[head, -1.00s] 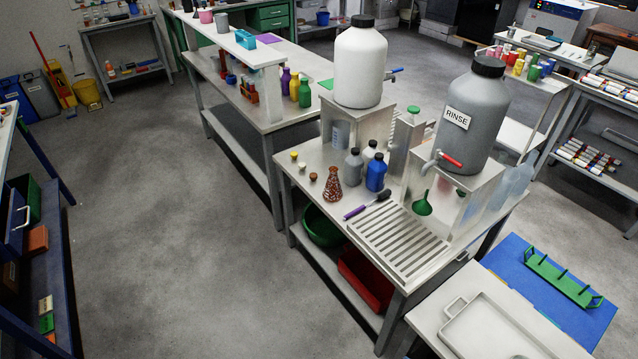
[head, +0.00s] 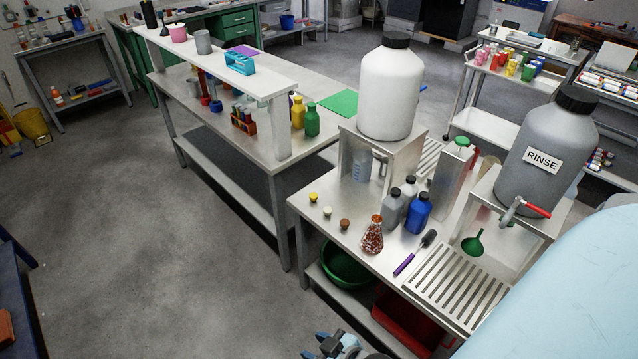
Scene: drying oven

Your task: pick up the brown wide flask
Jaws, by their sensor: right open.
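The brown wide flask (head: 372,238) is a conical flask with a speckled red-brown body and an orange-brown neck. It stands upright near the front left edge of the steel bench (head: 335,222). My right gripper (head: 326,344) shows only in part at the bottom edge of the head view, in front of the bench. It is open, apart from the flask and nearer to me. My left gripper is not in view.
Grey bottles (head: 391,208) and a blue bottle (head: 417,213) stand close behind and right of the flask. A purple-handled brush (head: 414,254) lies to its right. Small stoppers (head: 345,225) lie to its left. A slotted drain rack (head: 458,288) and the RINSE tank (head: 545,150) are farther right.

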